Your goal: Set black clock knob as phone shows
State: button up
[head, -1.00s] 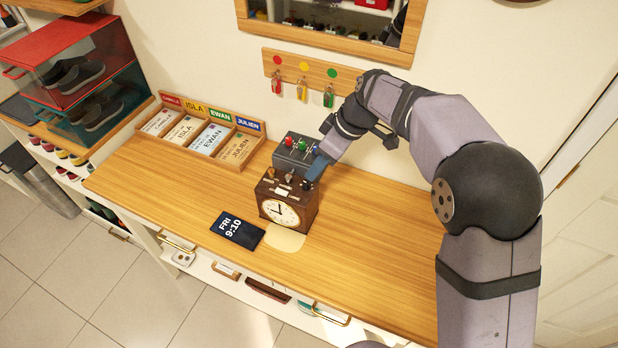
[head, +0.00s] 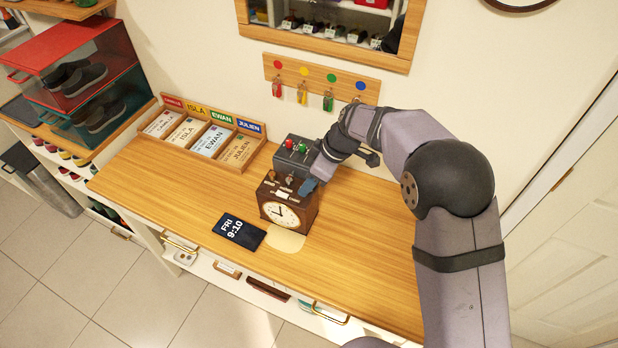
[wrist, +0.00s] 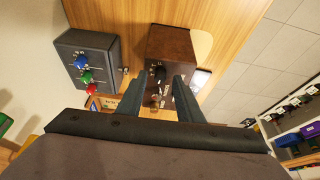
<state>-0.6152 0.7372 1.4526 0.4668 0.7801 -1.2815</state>
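The brown box clock (head: 295,208) stands on the wooden counter, its white dial (head: 281,214) facing front; the small hands are hard to read exactly. The dark phone (head: 238,231) lies flat to its left and reads "FRI 9:10". In the wrist view the black knob (wrist: 160,73) is on the clock's top, with a brass-coloured knob (wrist: 155,97) nearby. My gripper (wrist: 157,80) is open, its two blue-grey fingers apart on either side of the knob area. In the head view my gripper (head: 308,186) is at the clock's top right and hides the black knob.
A grey box with coloured knobs (head: 294,154) stands just behind the clock. A card tray with name labels (head: 205,138) lies at the back left. Keys hang on the wall rack (head: 320,82). The counter's right side is clear.

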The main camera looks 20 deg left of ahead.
jog(key=shift+a+f, duration=0.15)
jog(key=shift+f, duration=0.25)
grip_shut()
